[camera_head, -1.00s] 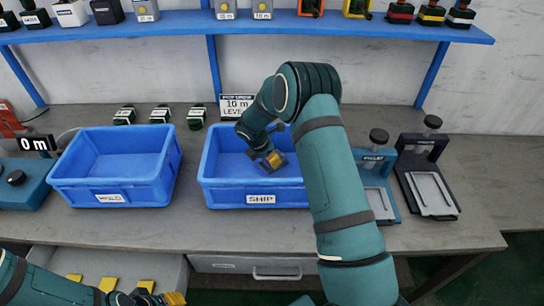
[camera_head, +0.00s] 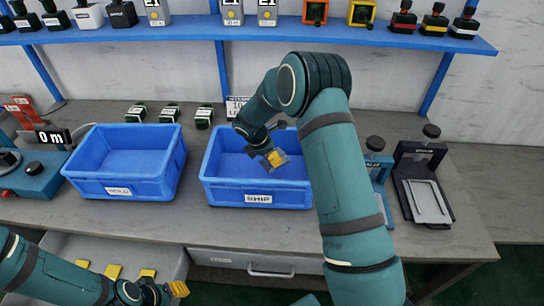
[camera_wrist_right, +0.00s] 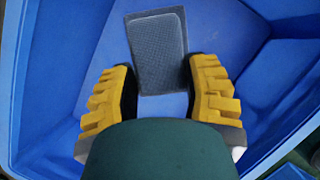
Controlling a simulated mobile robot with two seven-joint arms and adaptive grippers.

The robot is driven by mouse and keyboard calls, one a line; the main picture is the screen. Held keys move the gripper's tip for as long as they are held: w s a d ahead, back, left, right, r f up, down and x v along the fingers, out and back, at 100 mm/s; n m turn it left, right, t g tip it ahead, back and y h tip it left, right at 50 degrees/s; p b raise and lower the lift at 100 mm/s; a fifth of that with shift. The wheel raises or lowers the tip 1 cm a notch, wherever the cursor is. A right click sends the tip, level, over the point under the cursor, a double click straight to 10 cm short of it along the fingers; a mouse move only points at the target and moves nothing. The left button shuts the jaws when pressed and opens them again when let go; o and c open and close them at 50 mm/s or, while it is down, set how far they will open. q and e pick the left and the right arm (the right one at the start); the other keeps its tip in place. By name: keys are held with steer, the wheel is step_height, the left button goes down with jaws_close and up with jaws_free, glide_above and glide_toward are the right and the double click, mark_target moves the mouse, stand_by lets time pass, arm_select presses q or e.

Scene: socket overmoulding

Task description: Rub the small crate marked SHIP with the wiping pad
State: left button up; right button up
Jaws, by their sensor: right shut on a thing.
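The small blue crate marked SHIP (camera_head: 225,194) stands on the bench in the middle of the head view. Its blue inside (camera_wrist_right: 225,30) fills most of the right wrist view. My right gripper (camera_head: 277,158) reaches down into this crate. In the right wrist view its yellow fingers (camera_wrist_right: 163,85) are shut on the wiping pad (camera_wrist_right: 157,50), a grey textured block held over the crate floor. A darker patch shows around the pad; whether it touches the floor is unclear. My left gripper (camera_head: 178,288) is at the bottom left, away from the crate; its opening is unclear.
Two press-like stands (camera_head: 420,180) are at the right. Several small dark parts (camera_head: 170,113) sit behind. A shelf (camera_head: 190,30) runs above, and an open drawer (camera_head: 60,245) is below the bench.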

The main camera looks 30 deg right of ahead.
steer(key=shift+r+p, duration=0.55)
steer(key=shift+r, duration=0.55)
